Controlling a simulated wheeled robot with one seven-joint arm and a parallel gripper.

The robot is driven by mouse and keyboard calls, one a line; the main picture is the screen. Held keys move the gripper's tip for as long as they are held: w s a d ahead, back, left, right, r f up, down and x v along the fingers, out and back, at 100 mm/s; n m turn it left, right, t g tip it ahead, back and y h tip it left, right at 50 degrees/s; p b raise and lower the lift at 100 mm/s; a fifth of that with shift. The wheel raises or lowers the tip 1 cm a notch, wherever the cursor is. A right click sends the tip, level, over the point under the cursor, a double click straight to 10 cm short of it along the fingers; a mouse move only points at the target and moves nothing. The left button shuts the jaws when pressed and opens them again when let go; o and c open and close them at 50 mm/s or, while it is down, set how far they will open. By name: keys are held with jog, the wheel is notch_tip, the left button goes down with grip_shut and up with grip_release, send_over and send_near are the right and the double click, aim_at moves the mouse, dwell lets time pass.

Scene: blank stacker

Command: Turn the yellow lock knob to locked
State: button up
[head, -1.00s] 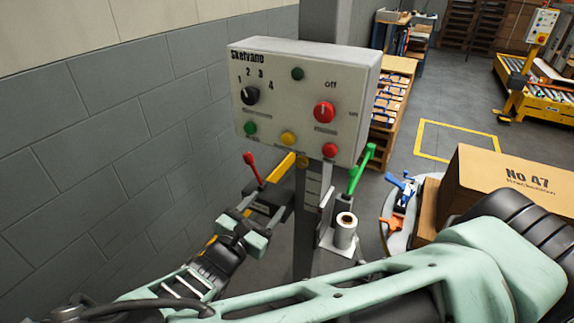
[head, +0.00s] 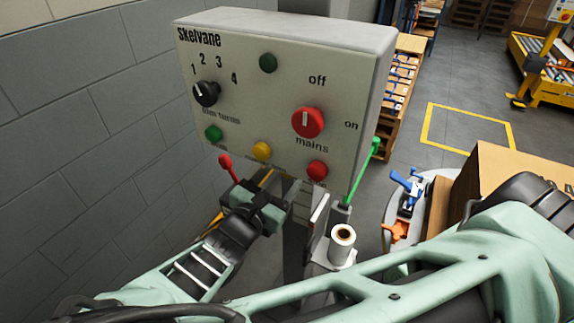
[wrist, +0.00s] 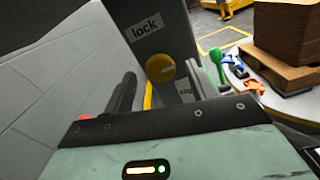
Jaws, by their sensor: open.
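The yellow lock knob (wrist: 160,69) is round and sits on a dark grey post face in the wrist view. A pale mark on it points to the right. A white "lock" label (wrist: 145,28) is above and left of it. Another label (wrist: 185,88), partly hidden, is below right. My gripper (head: 284,196) is below the control panel in the head view, at the post. In the wrist view its two dark fingers are apart, one on each side of the knob in the picture; I cannot tell whether they touch it. I cannot make out the knob in the head view.
The Skelvane panel (head: 270,95) is just above my gripper. A red-tipped lever (head: 226,162) and a green-tipped lever (head: 375,147) flank the post. A white roll (head: 342,245) stands to the right. A grey block wall (head: 90,150) is at left.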

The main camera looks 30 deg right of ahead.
jog(key=shift+w+d, duration=0.2)
jog(key=shift+d, duration=0.1)
jog(key=c, duration=1)
jog(key=shift+r+p, duration=0.1)
jog(key=shift+p, duration=0.3)
jog(key=shift+w+a+f+n+p, duration=0.1)
jog(key=shift+n+p, duration=2.55)
jog(key=shift+n, duration=1.8)
jog(key=shift+a+f+n+p, duration=0.1)
jog(key=shift+n+p, duration=2.5)
jog(key=shift+n, duration=1.85)
